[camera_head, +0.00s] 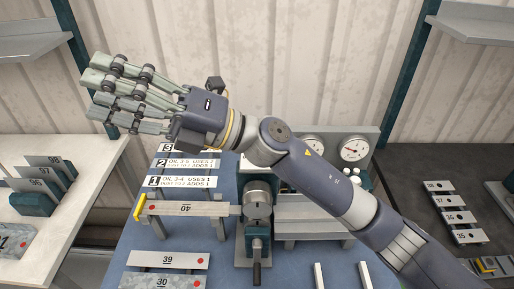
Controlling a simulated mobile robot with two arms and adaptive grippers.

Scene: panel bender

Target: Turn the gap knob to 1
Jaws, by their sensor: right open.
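My right gripper (104,90) is open and empty, its several fingers spread to the left, raised in front of the back wall. Its arm crosses the picture from the lower right and hides part of the bench behind. The panel bender (258,205) stands on the blue table, with a grey round part and a dark handle (256,273) below it. I cannot tell which part is the gap knob, and no gap setting is readable. A plate marked 40 (187,208), seen upside down, reaches left from the bender. My left gripper is not in view.
Cards numbered 1 (182,182) and 2 (187,163) stand behind the plate. Two dial gauges, one clear (354,148), stand beyond my arm. Plates 39 (168,260) and 30 (162,281) lie at the front. A white side table (60,222) is left, a dark one (405,165) right.

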